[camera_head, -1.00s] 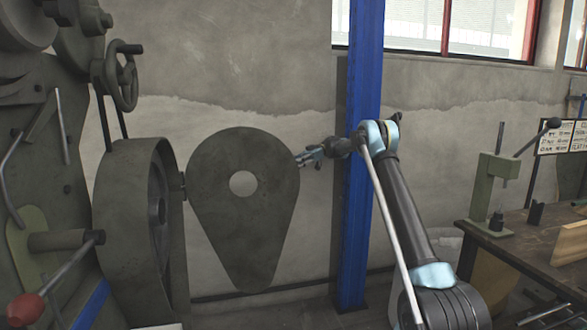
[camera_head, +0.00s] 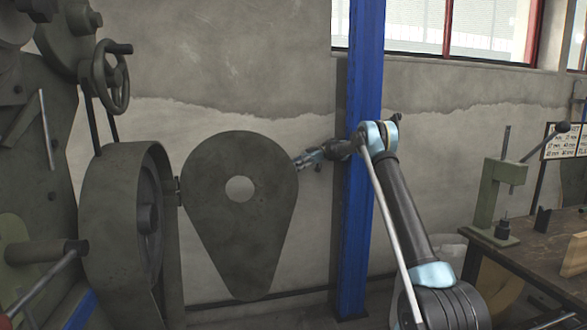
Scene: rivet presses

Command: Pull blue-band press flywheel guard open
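The flywheel guard (camera_head: 240,225) is a dark grey-green teardrop plate with a round hole, swung out from the press on a hinge at its left edge. The press (camera_head: 35,130) stands at the left, with its flywheel housing (camera_head: 112,230) uncovered on the side facing right. A strip of blue band (camera_head: 82,310) shows low on the press. My gripper (camera_head: 302,162) is at the guard's upper right edge, at or very near it. The fingers are small here, and I cannot tell whether they grip the edge.
A blue post (camera_head: 362,70) stands right behind my arm. A workbench (camera_head: 530,255) with a green hand press (camera_head: 493,195) is at the right. A handwheel (camera_head: 112,75) juts out above the flywheel. The wall behind the guard is bare.

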